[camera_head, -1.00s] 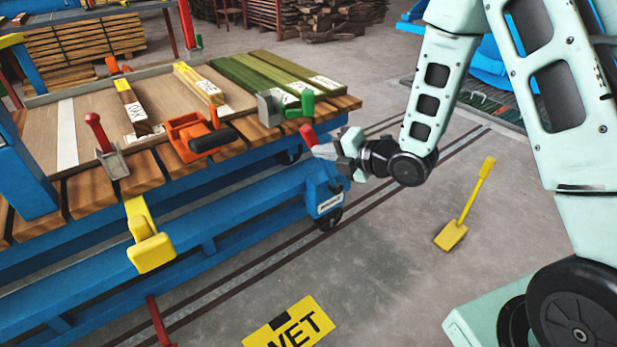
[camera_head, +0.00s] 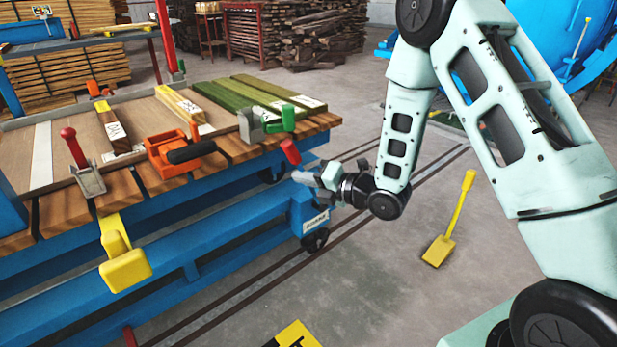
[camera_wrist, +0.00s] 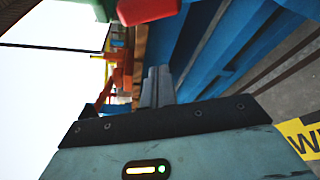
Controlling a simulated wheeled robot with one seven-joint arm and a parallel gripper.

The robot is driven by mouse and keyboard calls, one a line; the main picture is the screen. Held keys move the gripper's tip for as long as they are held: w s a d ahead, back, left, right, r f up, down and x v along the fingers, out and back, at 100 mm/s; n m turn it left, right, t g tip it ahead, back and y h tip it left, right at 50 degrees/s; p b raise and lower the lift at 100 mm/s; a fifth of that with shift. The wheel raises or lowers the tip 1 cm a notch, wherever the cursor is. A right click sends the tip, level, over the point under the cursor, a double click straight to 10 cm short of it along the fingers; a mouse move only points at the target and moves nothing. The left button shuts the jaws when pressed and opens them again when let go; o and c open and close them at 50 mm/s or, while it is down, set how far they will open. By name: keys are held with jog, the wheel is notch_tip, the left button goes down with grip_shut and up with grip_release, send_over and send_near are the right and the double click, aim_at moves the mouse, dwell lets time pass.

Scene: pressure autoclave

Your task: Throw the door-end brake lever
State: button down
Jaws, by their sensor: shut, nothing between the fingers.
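A red lever grip (camera_head: 290,152) stands out at the near right end of the blue trolley (camera_head: 240,203), just below the deck edge. I take it for the brake lever; its lower part is hidden. In the wrist view a red grip (camera_wrist: 145,8) shows at the top edge, beyond my fingers. My gripper (camera_head: 308,180) is shut and empty, just below and right of the red grip. There seems to be a small gap between them. The shut fingers also show in the wrist view (camera_wrist: 156,86).
A second red-handled lever (camera_head: 73,147), an orange clamp (camera_head: 168,155) and a green-handled clamp (camera_head: 287,118) sit along the deck edge. A yellow block (camera_head: 124,268) hangs at the trolley's side.

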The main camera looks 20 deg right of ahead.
aim_at(293, 161)
jog(key=b+x, duration=0.1)
jog(key=x, duration=0.6)
jog(key=shift+w+d+r, duration=0.15)
jog(key=shift+d+r, duration=0.15)
jog(key=shift+d, duration=0.3)
jog(key=shift+w+d+r, duration=0.2)
jog(key=shift+d+r, duration=0.1)
jog(key=shift+d, duration=0.3)
jog(key=shift+w+d+r, duration=0.15)
jog(key=shift+d+r, duration=0.15)
jog(key=shift+d, duration=0.3)
jog(key=shift+d, duration=0.1)
